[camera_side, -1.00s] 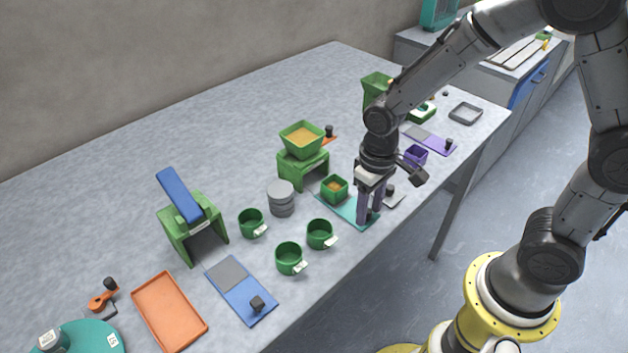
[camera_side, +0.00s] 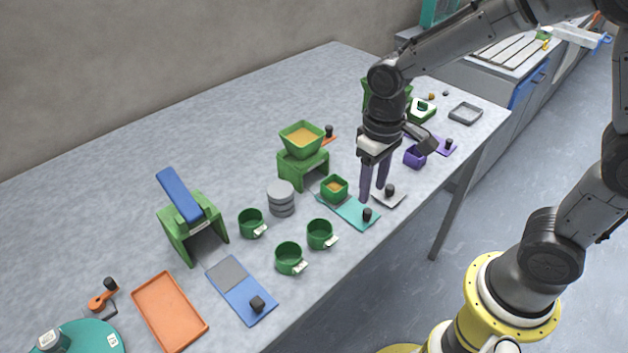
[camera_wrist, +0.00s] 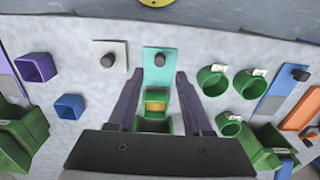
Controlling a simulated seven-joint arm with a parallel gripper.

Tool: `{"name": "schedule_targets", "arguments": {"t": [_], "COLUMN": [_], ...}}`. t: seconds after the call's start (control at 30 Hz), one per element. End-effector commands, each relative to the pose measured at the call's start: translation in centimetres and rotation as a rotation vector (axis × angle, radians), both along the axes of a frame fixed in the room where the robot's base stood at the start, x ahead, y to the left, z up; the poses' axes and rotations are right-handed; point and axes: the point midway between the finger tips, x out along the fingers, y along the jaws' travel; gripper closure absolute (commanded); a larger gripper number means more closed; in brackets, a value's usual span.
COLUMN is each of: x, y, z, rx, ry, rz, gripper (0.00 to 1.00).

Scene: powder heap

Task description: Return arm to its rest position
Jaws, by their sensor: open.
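My gripper (camera_side: 374,196) is open and empty. It hangs above the table (camera_side: 240,110), its two dark purple fingers pointing down beside the teal plate (camera_side: 352,211). In the wrist view my gripper (camera_wrist: 158,92) shows its fingers spread wide, with a small green cup (camera_wrist: 156,102) of tan powder seen between them. In the side view this cup (camera_side: 334,188) stands on the teal plate, left of the fingers. The plate's black knob (camera_side: 367,215) is free of the fingers.
A green hopper (camera_side: 302,138) with tan powder stands behind the cup. Several green mugs (camera_side: 289,258), a grey stack (camera_side: 281,198) and a blue plate (camera_side: 243,291) lie to the left. A grey plate (camera_side: 388,197) and a purple cup (camera_side: 415,156) are to the right.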

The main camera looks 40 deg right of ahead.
Motion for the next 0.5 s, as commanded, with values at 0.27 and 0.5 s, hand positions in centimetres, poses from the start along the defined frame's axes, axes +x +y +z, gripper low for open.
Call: {"name": "schedule_targets", "arguments": {"t": [0.27, 0.5], "x": [-0.06, 0.08], "y": [-0.01, -0.25], "z": [0.82, 1.26], "rx": [0.0, 0.002], "ry": [0.002, -0.014], "rz": [0.0, -0.009], "gripper": [0.5, 0.5]}}
